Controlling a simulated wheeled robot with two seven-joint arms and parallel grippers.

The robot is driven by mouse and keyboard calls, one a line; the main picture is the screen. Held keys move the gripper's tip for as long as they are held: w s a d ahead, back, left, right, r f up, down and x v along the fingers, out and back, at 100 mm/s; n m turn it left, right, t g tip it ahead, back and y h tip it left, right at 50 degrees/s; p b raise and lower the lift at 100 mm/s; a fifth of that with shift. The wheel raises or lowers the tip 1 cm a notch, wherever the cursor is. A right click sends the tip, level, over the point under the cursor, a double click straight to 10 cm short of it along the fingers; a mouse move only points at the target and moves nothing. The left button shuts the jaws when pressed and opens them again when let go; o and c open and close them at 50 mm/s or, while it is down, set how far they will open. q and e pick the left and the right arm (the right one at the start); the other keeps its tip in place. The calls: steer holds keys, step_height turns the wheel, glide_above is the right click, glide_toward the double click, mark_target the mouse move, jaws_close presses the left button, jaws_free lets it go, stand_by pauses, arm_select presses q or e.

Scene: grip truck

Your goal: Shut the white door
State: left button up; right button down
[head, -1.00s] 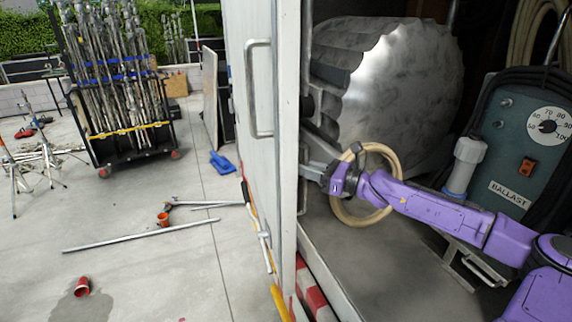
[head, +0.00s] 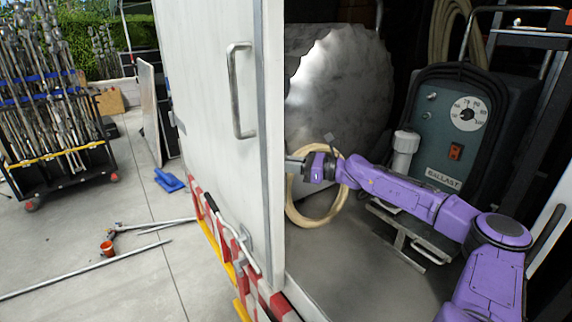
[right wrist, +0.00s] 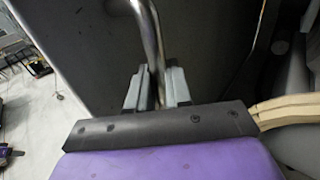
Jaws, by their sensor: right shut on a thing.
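The white door (head: 205,90) of the truck stands open, its outer face with a metal handle (head: 236,92) turned to the left. My right gripper (head: 294,163) is inside the truck at the door's free edge, with its fingertips partly hidden behind that edge. In the right wrist view, my right gripper (right wrist: 155,88) is shut on a bent metal bar (right wrist: 148,30) in front of a dark panel, which seems to be the door's inner side. My left gripper is not in view.
Inside the truck are a large silvery roll (head: 345,90), a coiled tan hose (head: 305,218) behind my right wrist, and a ballast box (head: 450,130).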

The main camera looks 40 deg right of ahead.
steer(key=c, duration=1.1)
jaws_free()
steer(key=shift+w+d+r, duration=0.2)
steer(key=shift+d+r, duration=0.2)
steer(key=shift+d, duration=0.15)
steer(key=shift+f, duration=0.4)
steer(key=shift+w+d+f, duration=0.1)
steer(key=b+v, duration=0.2)
steer(key=v, duration=0.8)
steer(key=shift+s, duration=0.3)
